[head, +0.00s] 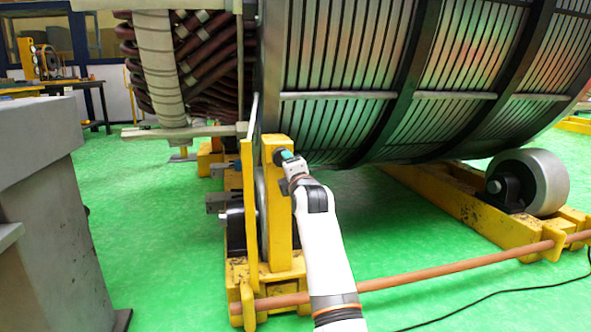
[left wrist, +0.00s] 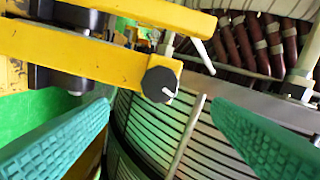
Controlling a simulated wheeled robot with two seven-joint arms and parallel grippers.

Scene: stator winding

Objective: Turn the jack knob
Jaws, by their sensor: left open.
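The jack knob is a dark round knob with a pale pin (left wrist: 159,84) on the end of a yellow bar (left wrist: 85,52) in the left wrist view. In the head view, a dark round part at the top of the yellow jack frame (head: 279,157) appears to be this knob, partly hidden by my gripper. My left gripper (left wrist: 160,103) is open, its two teal ridged fingers spread on either side of the knob in the picture. The knob appears ahead of the fingertips, with no visible contact. It also shows in the head view (head: 289,156). My right gripper is not in view.
The large ribbed stator drum (head: 390,70) hangs close above and right of my gripper. Wrapped coils (head: 200,60) are at upper left. A copper-coloured rod (head: 440,271) crosses low in front. A grey roller (head: 540,178) stands right, a grey block (head: 45,200) left. Green floor lies between.

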